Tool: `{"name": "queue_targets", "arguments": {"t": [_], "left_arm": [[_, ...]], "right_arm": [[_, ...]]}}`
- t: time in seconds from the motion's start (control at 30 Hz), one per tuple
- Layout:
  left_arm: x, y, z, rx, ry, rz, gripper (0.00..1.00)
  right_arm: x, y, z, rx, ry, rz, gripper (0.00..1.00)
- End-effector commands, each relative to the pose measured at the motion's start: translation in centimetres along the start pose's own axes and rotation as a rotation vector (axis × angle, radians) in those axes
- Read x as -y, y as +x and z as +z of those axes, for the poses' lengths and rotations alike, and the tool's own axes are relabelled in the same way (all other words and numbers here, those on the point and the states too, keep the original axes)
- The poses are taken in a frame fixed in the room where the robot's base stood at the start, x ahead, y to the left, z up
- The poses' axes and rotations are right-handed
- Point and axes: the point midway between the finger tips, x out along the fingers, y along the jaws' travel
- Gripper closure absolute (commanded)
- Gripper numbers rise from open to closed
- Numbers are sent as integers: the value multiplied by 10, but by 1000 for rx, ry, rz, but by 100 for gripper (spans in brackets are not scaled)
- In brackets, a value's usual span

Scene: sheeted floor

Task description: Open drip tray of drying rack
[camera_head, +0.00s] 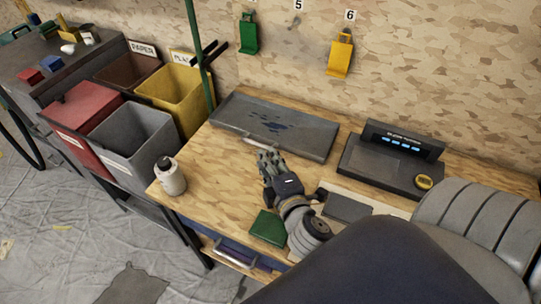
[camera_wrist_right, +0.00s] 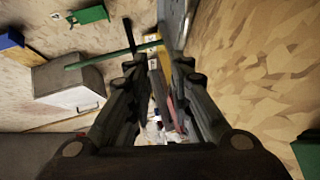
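A flat dark grey tray (camera_head: 300,140) with dark wet-looking patches lies on the wooden workbench. A light handle (camera_head: 262,141) runs along its front edge; I take this to be the drip tray. My right gripper (camera_head: 267,156) is just in front of the handle, its fingers pointing at the tray. In the right wrist view, its two fingers (camera_wrist_right: 158,72) stand apart with a gap between them, and nothing is clearly held. I cannot tell whether the fingers touch the handle. A grey edge, probably the tray's (camera_wrist_right: 174,22), shows beyond the fingertips. My left gripper is out of view.
A green pole (camera_head: 199,55) with dark arms rises left of the tray. A white bottle (camera_head: 170,177) stands at the bench's left corner. A green block (camera_head: 268,228) lies near my right wrist. A dark device (camera_head: 385,165) is right of the tray. Bins (camera_head: 135,140) stand left.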

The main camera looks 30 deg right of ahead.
Motion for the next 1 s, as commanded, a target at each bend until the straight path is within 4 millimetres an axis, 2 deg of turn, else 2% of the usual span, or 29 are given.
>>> {"name": "queue_targets", "arguments": {"t": [0.27, 0.83, 0.93, 1.0], "left_arm": [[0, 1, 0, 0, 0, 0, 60], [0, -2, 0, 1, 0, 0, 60], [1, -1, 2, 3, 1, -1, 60], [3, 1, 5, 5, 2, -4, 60]], "right_arm": [[1, -13, 0, 0, 1, 0, 80], [2, -12, 0, -3, 1, -1, 80], [5, -7, -8, -48, 17, 0, 80], [10, 0, -20, -119, 43, -4, 80]]}}
